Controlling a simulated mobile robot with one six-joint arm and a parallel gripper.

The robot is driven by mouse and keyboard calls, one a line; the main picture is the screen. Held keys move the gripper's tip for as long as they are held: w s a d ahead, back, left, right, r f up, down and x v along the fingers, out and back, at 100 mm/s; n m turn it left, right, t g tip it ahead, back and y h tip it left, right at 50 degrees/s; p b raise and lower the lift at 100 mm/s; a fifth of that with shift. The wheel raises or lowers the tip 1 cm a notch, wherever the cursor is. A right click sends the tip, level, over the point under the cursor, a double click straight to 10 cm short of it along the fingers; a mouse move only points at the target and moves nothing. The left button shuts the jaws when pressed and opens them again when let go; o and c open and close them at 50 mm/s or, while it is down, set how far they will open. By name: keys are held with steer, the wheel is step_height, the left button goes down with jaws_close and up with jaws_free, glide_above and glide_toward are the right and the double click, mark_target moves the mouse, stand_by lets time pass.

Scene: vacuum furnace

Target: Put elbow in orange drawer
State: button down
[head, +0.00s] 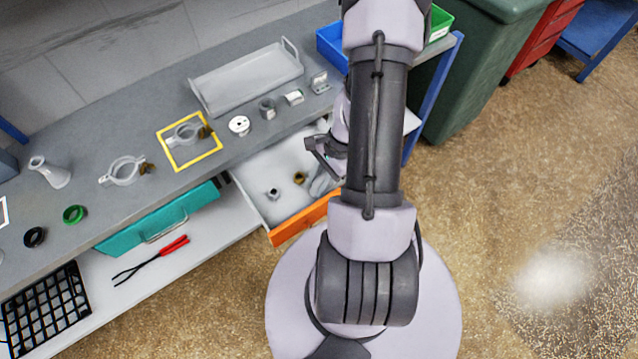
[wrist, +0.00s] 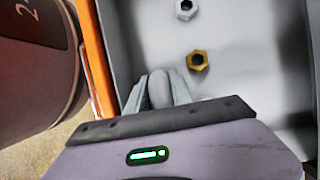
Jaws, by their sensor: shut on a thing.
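The orange drawer (head: 300,218) is pulled out below the bench, with an orange front and a pale grey inside. In the wrist view its orange front (wrist: 95,60) runs down the left. My gripper (wrist: 158,80) is over the drawer near this front, its two fingers shut on a grey rounded piece, the elbow (wrist: 160,92). Most of the elbow is hidden by the fingers and gripper body. I cannot tell whether it touches the drawer floor. A silver fitting (wrist: 186,9) and a brass nut (wrist: 198,61) lie in the drawer, apart from the elbow.
The bench top (head: 95,215) holds clamps, rings and small fittings, a yellow-framed square (head: 218,150) and a grey tray (head: 248,82). A teal drawer (head: 158,222) is left of the orange one. Red-handled tongs (head: 172,246) lie on the lower shelf. A green bin (head: 480,65) stands right.

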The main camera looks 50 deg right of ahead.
steer(key=c, duration=1.6)
jaws_free()
steer(key=shift+f, duration=0.15)
steer(key=o, duration=0.5)
